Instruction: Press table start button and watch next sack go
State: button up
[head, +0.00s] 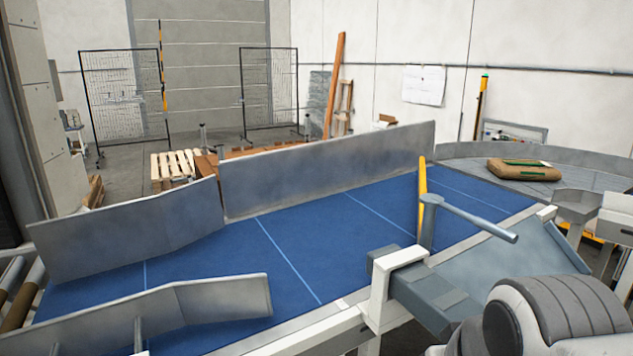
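A brown sack (512,173) with green markings lies flat at the right, on the grey curved conveyor (560,187) beyond the blue belt. The blue belt (190,265) runs across the middle of the head view and carries no sack. I cannot make out a start button in this view. A white and dark grey ribbed part at the lower right looks like my own arm. My gripper is not in view.
Metal side walls (330,168) guide the belt. A grey post with a rod (470,217) and a yellow bar (422,195) stand at its near edge. Behind are wooden pallets (175,165) and mesh fence panels (122,98). Rollers (20,305) show at the left.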

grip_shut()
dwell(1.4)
